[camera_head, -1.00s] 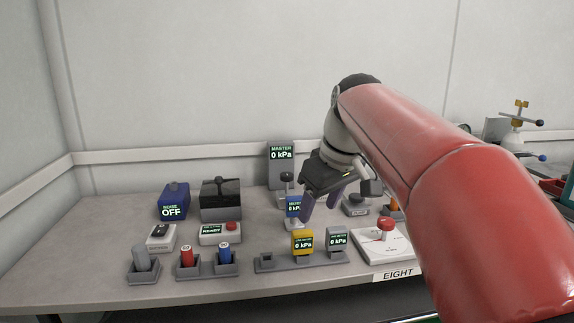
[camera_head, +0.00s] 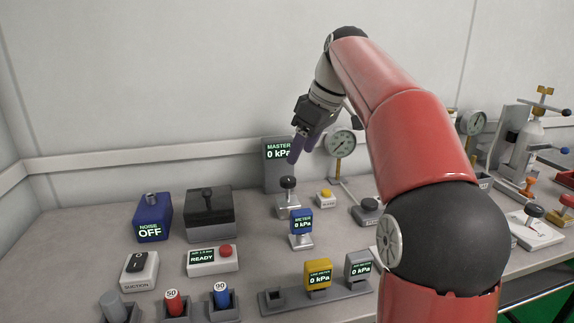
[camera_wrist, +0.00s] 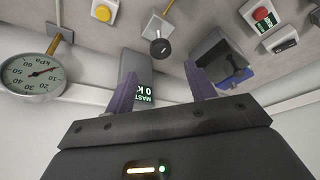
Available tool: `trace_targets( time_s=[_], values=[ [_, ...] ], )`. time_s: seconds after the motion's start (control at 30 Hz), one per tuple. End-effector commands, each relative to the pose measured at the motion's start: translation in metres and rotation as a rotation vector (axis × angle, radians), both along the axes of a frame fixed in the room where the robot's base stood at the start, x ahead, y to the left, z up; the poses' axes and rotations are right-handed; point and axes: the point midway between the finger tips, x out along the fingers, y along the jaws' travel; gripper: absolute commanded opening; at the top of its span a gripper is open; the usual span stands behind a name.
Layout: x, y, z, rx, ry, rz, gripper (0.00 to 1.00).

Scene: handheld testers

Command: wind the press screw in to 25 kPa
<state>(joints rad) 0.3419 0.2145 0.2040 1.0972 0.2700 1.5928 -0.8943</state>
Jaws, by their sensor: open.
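A black knob on a metal post with a pale base, apparently the press screw (camera_head: 288,183), stands in front of the grey MASTER display (camera_head: 278,150), which reads 0 kPa. The knob also shows in the wrist view (camera_wrist: 160,47), seen between the fingertips. A blue meter (camera_head: 302,222) in a stand before it reads 0 kPa. My gripper (camera_head: 300,155) has purple fingers, open and empty, above and slightly right of the knob, apart from it. A round dial gauge (camera_head: 341,142) stands to the right; it also shows in the wrist view (camera_wrist: 33,76).
A small yellow button box (camera_head: 326,198) stands right of the knob. A blue NOISE box (camera_head: 151,217), a black-topped box (camera_head: 209,212) and a READY box (camera_head: 212,260) are left. A yellow meter (camera_head: 318,273) and a grey meter (camera_head: 358,264) sit in a front rack.

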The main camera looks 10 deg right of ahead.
Motion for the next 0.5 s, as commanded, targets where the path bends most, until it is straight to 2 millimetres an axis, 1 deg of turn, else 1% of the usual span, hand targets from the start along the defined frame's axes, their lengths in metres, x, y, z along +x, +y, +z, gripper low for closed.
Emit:
trace_targets(
  time_s=[0.3, 0.5],
  values=[
    [0.011, 0.013, -0.044, 0.0, 0.003, 0.001, 0.55],
    [0.018, 0.019, -0.065, 0.0, 0.002, -0.001, 0.55]
  ],
)
